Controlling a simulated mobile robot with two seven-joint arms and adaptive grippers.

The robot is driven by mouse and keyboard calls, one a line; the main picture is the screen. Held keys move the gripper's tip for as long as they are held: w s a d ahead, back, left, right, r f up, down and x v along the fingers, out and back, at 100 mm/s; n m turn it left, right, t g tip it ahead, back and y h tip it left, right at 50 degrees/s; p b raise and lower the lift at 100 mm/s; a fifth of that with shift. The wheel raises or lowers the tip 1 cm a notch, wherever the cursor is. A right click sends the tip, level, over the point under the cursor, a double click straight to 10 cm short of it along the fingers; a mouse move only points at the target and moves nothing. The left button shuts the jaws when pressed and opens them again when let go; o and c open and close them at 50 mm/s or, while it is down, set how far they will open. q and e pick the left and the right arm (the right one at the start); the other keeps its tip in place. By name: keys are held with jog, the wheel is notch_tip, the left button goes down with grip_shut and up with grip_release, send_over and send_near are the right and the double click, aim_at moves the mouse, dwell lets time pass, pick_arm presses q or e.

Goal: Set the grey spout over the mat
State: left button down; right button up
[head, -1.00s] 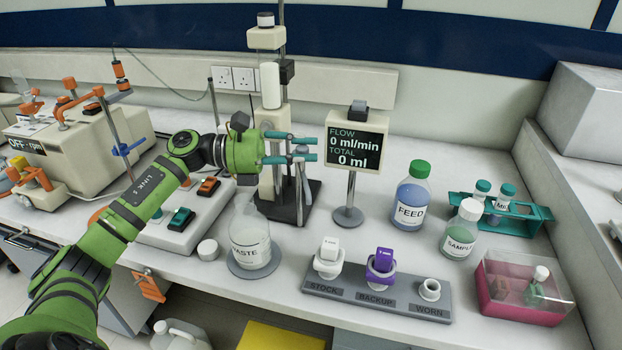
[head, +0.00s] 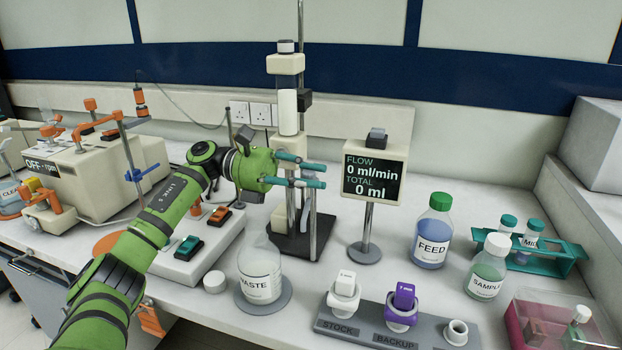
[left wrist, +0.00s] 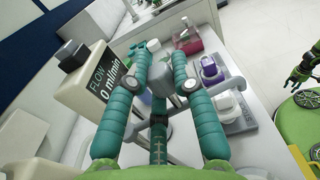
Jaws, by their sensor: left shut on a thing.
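My left gripper (head: 318,176) is at the column stand, to the right of its white column and left of the flow display. Its teal fingers are shut on the grey spout (head: 305,216), which hangs beside the stand post. In the left wrist view the spout (left wrist: 226,92) shows as a grey bar passing by the fingers (left wrist: 160,62), with a grey block between them. Fingers and arm hide part of the spout. A round grey mat (head: 285,303) lies on the bench at front left of the stand, with the WASTE bottle (head: 262,272) upright on it.
The flow display (head: 375,172) stands close right of the gripper and reads 0 ml. A switch box (head: 190,255) lies left of the WASTE bottle. A labelled cartridge rack (head: 370,340), FEED bottle (head: 432,232) and SAMPLE bottle (head: 487,268) stand to the right. A green arm (left wrist: 302,72) shows at right.

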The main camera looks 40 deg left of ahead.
pick_arm(q)
jog(key=c, duration=1.4)
grip_release()
jog(key=shift+a+r, duration=0.1)
jog(key=shift+r, duration=0.3)
jog(key=o, duration=0.3)
jog(key=shift+s, duration=0.15)
jog(key=shift+f, duration=0.15)
jog(key=v, duration=1.1)
jog(key=shift+a, duration=0.35)
pick_arm(e)
jog(key=shift+s+a, duration=0.25)
jog(key=shift+s, duration=0.25)
pick_arm(q)
jog(key=shift+s, duration=0.15)
